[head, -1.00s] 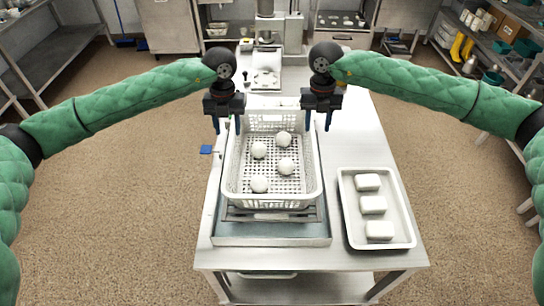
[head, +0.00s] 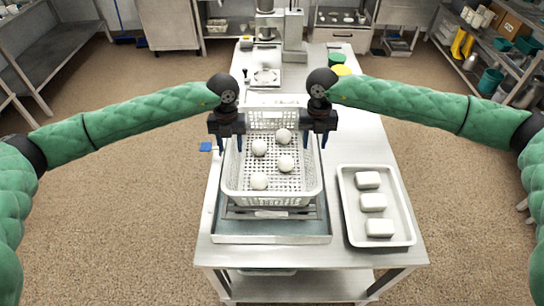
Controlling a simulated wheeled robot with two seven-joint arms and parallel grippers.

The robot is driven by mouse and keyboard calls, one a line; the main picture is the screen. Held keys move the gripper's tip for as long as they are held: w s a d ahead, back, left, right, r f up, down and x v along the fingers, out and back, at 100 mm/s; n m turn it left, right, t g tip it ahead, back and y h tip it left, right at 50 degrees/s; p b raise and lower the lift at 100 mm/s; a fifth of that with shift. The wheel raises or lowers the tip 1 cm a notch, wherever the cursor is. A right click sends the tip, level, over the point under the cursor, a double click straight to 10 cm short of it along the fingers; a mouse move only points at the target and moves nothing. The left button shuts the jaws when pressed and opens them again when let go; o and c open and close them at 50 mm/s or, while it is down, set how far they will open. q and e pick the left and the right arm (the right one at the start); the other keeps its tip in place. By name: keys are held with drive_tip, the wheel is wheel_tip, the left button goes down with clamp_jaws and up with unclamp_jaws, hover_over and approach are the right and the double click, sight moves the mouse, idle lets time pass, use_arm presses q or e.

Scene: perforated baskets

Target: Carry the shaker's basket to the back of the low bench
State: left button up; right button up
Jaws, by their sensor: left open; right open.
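A white perforated basket (head: 272,199) holds several white round balls (head: 285,164). It rests on a metal rack (head: 270,213) over a shallow grey tray (head: 272,232) at the near left of the steel bench (head: 375,262). My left gripper (head: 227,141) is open at the basket's left side, near its far end. My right gripper (head: 315,141) is open at the right side, opposite it. The fingers of each overlap the side rims in this view; I cannot tell whether they touch. Neither gripper holds anything.
A white tray (head: 352,226) with three white blocks (head: 373,202) lies right of the basket. A scale-like device (head: 266,78), a stand (head: 294,35), and green (head: 337,59) and yellow (head: 341,70) round items stand farther back. A blue tab (head: 205,147) sticks out at left.

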use_arm(q)
drive_tip(key=shift+c, duration=0.2)
use_arm(e)
drive_tip(key=shift+c, duration=0.2)
use_arm(q)
clamp_jaws()
use_arm(e)
clamp_jaws()
use_arm(q)
drive_tip(key=shift+r, duration=0.25)
use_arm(e)
drive_tip(key=shift+r, duration=0.25)
